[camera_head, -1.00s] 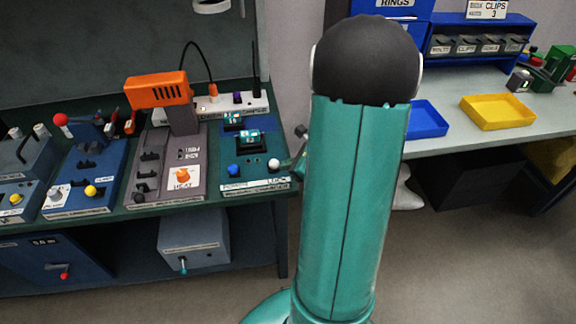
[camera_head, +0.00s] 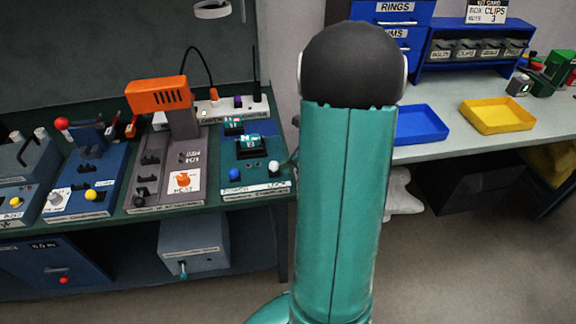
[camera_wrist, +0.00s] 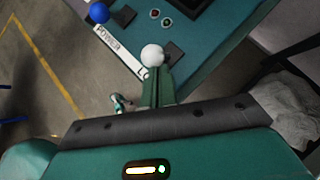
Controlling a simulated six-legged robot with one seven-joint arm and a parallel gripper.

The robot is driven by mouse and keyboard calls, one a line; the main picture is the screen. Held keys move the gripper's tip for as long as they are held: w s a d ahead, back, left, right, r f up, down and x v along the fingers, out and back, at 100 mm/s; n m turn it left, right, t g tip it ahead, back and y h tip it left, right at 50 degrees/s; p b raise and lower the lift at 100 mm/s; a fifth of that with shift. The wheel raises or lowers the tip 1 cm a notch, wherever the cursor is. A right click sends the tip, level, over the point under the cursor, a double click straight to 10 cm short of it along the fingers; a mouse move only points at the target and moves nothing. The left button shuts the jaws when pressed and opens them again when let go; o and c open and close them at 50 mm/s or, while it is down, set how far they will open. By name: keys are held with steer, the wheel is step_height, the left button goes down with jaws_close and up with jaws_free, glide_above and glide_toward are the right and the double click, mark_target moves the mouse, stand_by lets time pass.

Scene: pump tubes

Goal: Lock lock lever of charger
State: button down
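The charger (camera_head: 255,158) is a blue-teal panel at the right end of the green bench in the head view, with a blue POWER knob (camera_head: 234,174) and a white ball knob (camera_head: 274,167) beside the LOCK label. In the wrist view the white ball (camera_wrist: 152,55) is at the tips of my gripper (camera_wrist: 155,75), and the blue knob (camera_wrist: 99,13) is at upper left. The green fingers look closed together, with the ball at or just beyond their tips. Contact is unclear, and the lever's shaft is hidden. In the head view my arm hides most of the gripper.
An orange-topped heat station (camera_head: 160,95) stands left of the charger, with a white power strip (camera_head: 230,105) behind. A blue tray (camera_head: 420,123) and a yellow tray (camera_head: 497,116) sit on the right table. Wall and floor show between the benches.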

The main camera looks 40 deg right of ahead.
steer(key=w+g, duration=0.1)
steer(key=w+d+m+g+y, duration=0.1)
steer(key=g, duration=0.1)
steer(key=shift+w+d+r+y, duration=0.2)
steer(key=shift+w+r+y, duration=0.1)
steer(key=shift+r, duration=0.1)
steer(key=w+d+g+y, duration=0.1)
steer(key=w+m+g+y, duration=0.1)
steer(key=shift+w+d+f+m+g, duration=0.2)
steer(key=shift+d+m+g, duration=0.1)
steer(key=shift+d+g, duration=0.1)
steer(key=shift+a+r, duration=0.1)
steer(key=shift+r, duration=0.85)
